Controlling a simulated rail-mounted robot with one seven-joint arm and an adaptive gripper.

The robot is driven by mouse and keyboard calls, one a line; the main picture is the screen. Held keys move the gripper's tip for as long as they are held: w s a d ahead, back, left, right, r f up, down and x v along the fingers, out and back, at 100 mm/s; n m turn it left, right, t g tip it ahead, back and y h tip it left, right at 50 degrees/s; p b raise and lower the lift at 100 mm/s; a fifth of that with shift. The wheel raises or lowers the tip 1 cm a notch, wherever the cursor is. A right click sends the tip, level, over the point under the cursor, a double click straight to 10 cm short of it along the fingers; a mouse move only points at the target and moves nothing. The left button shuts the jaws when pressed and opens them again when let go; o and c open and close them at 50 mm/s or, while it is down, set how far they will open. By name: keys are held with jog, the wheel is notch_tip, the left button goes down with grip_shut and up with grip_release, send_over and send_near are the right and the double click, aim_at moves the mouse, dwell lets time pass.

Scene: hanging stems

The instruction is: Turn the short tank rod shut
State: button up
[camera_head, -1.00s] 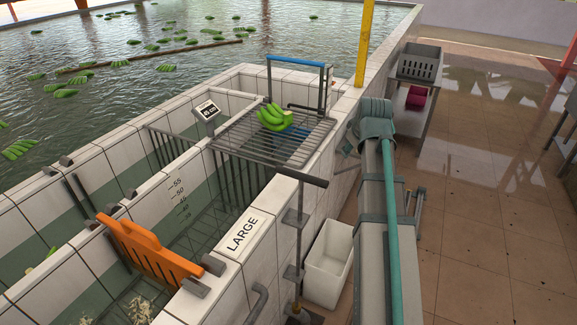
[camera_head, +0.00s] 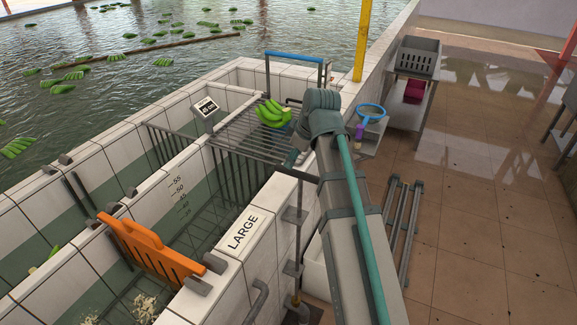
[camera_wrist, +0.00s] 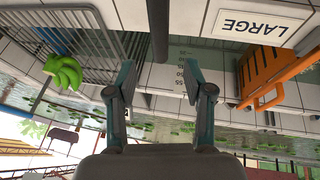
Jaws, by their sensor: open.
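A grey upright rod (camera_head: 296,225) runs down the outside of the tiled tank wall beside the LARGE sign (camera_head: 243,232). My gripper (camera_wrist: 160,72) is open, with one finger to each side of the bar's line and nothing held. I cannot tell whether the fingers touch the bar.
Green bananas (camera_head: 272,113) lie on a metal grate (camera_head: 245,140) beyond the rod. An orange gate (camera_head: 150,247) stands in the tank at left. A blue hoop (camera_head: 370,112), a floor rack (camera_head: 399,230) and a cart with a grey crate (camera_head: 418,57) are at right.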

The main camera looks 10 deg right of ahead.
jog(key=shift+p+x, duration=0.8)
jog(key=shift+x, duration=2.85)
jog(key=shift+d, duration=0.1)
grip_shut()
